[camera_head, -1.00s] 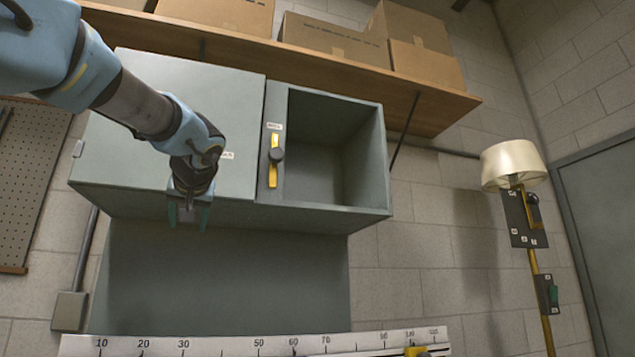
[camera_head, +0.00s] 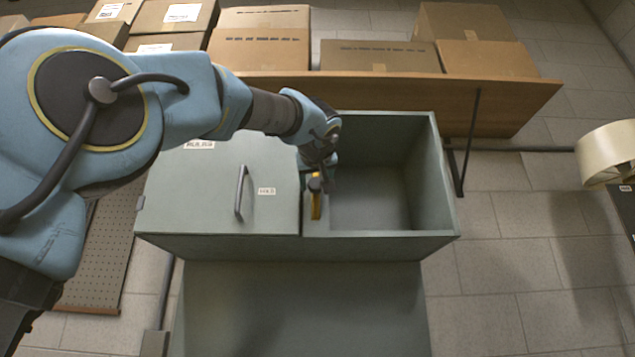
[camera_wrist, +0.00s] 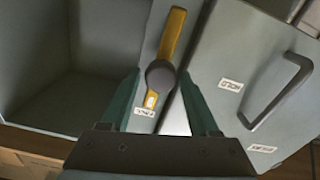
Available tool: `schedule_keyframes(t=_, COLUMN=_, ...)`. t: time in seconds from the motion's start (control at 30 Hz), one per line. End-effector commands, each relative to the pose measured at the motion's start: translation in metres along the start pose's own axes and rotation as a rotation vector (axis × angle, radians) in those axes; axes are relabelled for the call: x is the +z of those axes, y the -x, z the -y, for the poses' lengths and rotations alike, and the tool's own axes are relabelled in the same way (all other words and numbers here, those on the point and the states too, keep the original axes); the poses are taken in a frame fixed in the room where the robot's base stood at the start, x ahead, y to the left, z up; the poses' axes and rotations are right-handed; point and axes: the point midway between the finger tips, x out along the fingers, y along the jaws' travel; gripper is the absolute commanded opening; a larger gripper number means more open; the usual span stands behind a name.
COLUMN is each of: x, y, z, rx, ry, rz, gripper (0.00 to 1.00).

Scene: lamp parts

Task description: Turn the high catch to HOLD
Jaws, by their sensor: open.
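The high catch is a yellow bar with a dark round knob (camera_wrist: 160,74), on the strip between the cabinet's shut door and its open compartment. In the head view the catch (camera_head: 316,205) stands roughly upright, its top partly hidden by my gripper (camera_head: 326,172). In the wrist view, which is upside down, my gripper (camera_wrist: 160,88) is open, with one finger on either side of the bar's label-side end. Contact cannot be told. A label reading HOLD (camera_head: 267,191) is on the door, left of the catch. A small label (camera_wrist: 145,112) sits by the bar's end between the fingers.
The shut door has a bar handle (camera_head: 240,192) and another label (camera_head: 199,145). The open compartment (camera_head: 375,190) right of the catch looks empty. A wooden shelf (camera_head: 500,95) with cardboard boxes is behind. A lamp shade (camera_head: 608,152) is at the far right.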

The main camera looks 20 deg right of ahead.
Motion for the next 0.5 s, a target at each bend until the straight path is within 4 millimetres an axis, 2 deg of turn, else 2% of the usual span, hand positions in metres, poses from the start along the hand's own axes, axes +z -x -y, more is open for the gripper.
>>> schedule_keyframes(t=0.03, x=-0.004, y=-0.01, z=-0.001, rx=-0.002, ry=-0.003, rz=0.002, gripper=0.61)
schedule_keyframes(t=0.2, x=-0.003, y=-0.033, z=-0.001, rx=-0.001, ry=-0.002, rz=0.001, gripper=0.61)
schedule_keyframes(t=0.5, x=0.0, y=-0.045, z=0.0, rx=0.0, ry=0.001, rz=0.0, gripper=0.61)
